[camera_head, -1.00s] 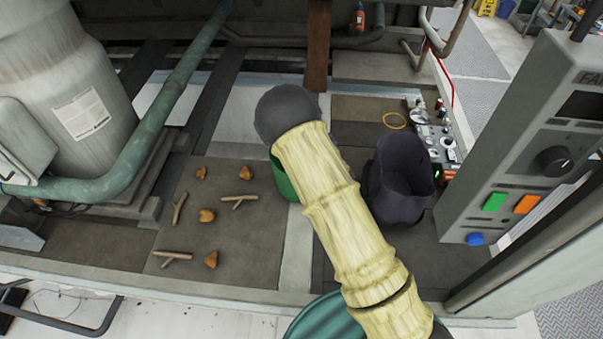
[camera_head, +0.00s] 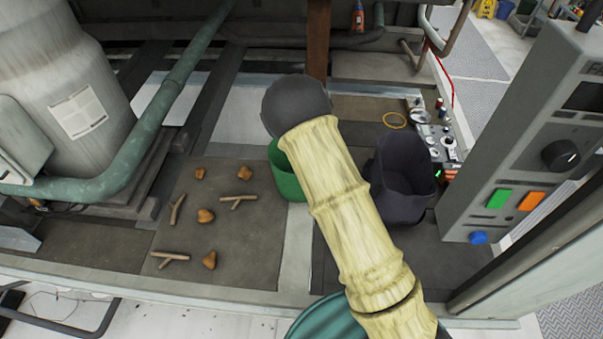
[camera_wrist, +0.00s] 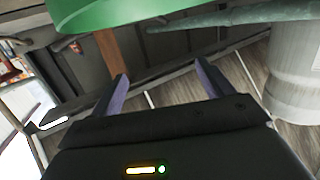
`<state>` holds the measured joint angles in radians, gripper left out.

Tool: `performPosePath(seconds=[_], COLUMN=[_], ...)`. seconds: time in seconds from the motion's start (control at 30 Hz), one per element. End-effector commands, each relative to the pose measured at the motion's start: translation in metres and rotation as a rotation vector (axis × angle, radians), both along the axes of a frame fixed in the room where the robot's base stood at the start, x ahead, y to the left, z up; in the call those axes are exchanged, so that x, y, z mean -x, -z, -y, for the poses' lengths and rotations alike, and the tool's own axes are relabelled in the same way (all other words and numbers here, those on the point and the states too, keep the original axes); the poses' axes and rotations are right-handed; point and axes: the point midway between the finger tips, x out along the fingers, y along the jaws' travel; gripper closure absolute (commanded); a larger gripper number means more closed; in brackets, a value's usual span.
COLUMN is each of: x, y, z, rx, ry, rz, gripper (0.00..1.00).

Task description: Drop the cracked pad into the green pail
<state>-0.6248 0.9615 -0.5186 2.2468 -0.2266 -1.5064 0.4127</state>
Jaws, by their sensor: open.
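The green pail (camera_head: 287,180) stands on the deck in the head view, just right of the dark panel with twigs; my arm covers part of it. In the wrist view the green pail (camera_wrist: 120,12) fills part of the top edge, beyond my fingertips. My gripper (camera_wrist: 160,80) is open, with its two fingers spread and nothing seen between them. In the head view my gripper is hidden behind my arm. I cannot make out the cracked pad in either view, and the inside of the pail is mostly hidden.
Twigs (camera_head: 236,201) and brown leaf-like pieces (camera_head: 206,215) lie on the dark panel at left. A dark open bag (camera_head: 403,175) stands right of my arm. A yellow ring (camera_head: 395,121) lies behind it. A grey control box (camera_head: 530,150) rises at right, a green pipe (camera_head: 125,178) at left.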

Motion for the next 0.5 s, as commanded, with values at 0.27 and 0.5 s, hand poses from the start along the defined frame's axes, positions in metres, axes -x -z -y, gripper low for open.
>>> performPosePath(seconds=[0.27, 0.5], x=[0.039, 0.067], y=[-0.004, -0.009], z=[0.022, 0.037], rx=[-0.001, -0.002], ry=[0.002, 0.004], rz=[0.001, 0.0], gripper=[0.2, 0.2])
